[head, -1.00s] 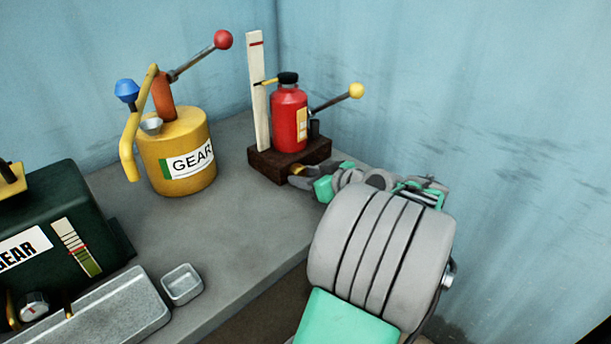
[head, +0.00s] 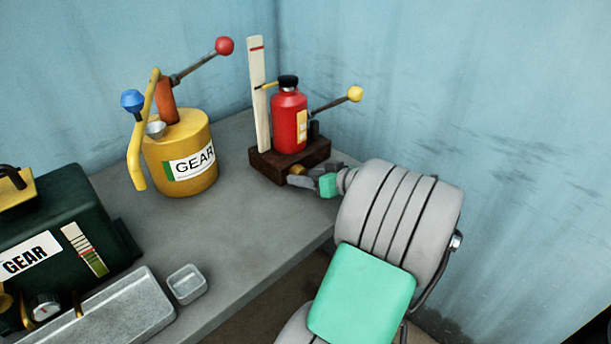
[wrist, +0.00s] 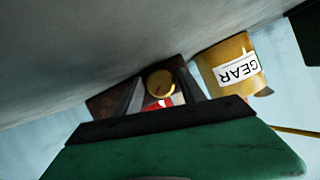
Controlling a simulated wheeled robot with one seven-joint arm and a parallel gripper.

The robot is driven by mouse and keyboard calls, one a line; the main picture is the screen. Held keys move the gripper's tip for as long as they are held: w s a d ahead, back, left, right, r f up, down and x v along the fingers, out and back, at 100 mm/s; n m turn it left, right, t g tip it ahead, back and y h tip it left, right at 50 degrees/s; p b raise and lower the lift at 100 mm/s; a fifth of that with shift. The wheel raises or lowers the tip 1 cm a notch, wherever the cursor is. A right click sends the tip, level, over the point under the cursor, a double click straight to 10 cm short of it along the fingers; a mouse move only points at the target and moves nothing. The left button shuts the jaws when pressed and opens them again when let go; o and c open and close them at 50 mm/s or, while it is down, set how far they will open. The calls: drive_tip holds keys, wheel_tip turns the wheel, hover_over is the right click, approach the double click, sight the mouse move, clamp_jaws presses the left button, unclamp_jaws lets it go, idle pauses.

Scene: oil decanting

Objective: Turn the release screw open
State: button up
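The release screw, a round brass knob (wrist: 160,83), shows in the wrist view on the dark wooden base (wrist: 108,101) of the red jack. In the head view the knob (head: 297,170) is small at the base's front, partly hidden by my gripper. The red bottle jack (head: 289,120) stands upright on this base, with a black cap and a yellow-tipped lever. My gripper (wrist: 161,76) has its two dark fingers on either side of the knob, with what looks like a narrow gap to it. Whether the fingertips touch it is hard to tell.
A white post (head: 258,95) with a red mark stands beside the jack. A yellow GEAR can (head: 180,150) stands to its left. A green GEAR box (head: 70,225), a grey tray (head: 120,310) and a small metal cup (head: 187,284) are nearer. The blue wall is close behind.

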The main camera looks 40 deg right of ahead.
drive_tip(key=shift+o, duration=1.2)
drive_tip(key=shift+s, duration=0.1)
drive_tip(key=v, duration=0.7)
drive_tip(key=shift+s+r+p, duration=0.1)
drive_tip(key=shift+s+p, duration=0.2)
